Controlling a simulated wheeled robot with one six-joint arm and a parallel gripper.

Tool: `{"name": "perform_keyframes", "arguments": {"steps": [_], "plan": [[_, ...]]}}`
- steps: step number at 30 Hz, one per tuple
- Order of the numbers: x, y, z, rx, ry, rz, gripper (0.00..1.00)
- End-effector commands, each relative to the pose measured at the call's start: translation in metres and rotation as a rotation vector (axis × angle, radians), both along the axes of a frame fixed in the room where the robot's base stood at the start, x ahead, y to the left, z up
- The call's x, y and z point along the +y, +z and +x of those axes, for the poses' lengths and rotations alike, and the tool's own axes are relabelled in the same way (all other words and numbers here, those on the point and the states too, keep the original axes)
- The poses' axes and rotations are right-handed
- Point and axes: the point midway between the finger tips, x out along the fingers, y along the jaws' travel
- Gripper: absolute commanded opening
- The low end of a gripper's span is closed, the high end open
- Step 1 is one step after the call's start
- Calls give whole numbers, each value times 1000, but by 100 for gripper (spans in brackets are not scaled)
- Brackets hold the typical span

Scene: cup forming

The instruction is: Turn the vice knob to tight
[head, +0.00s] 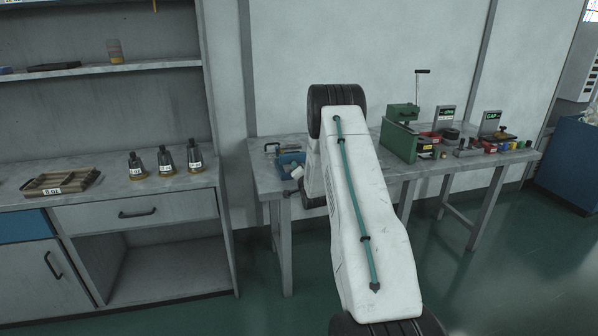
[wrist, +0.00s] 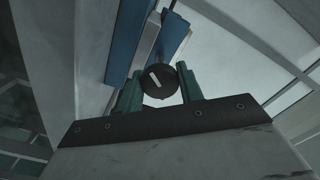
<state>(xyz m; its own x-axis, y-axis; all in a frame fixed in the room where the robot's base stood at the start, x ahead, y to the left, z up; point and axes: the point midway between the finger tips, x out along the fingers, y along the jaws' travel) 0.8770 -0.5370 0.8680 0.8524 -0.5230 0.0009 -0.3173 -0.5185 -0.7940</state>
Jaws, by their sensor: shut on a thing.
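The vice knob (wrist: 163,90) is a dark round disc with a short pale bar mark, seen face-on in the wrist view; the bar is tilted. My gripper (wrist: 160,86) has its two green fingers on either side of the knob, shut on it. The blue vice body (wrist: 124,46) rises behind the knob. In the head view the blue vice (head: 290,159) sits at the left end of the grey workbench (head: 262,180). My white arm covers part of the bench there, and the knob and my fingertips cannot be made out in that view.
On the bench's right part stand a green machine with a lever (head: 400,137) and several small coloured blocks. A grey cabinet (head: 130,212) at left carries several dark weights (head: 166,162) and a wooden tray (head: 62,183). The green floor (head: 265,290) before the bench is clear.

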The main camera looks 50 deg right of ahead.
Motion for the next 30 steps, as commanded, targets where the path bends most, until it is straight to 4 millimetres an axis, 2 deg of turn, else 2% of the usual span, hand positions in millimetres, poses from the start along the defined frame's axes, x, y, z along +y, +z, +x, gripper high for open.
{"name": "perform_keyframes", "arguments": {"steps": [8,21,22,24,30], "plan": [[1,-4,-2,-29,0,64,14],[2,-5,-1,-33,1,72,14],[2,-5,-1,-33,1,71,40],[2,-4,-1,-33,1,71,59],[1,-2,-1,-37,0,69,59]]}}
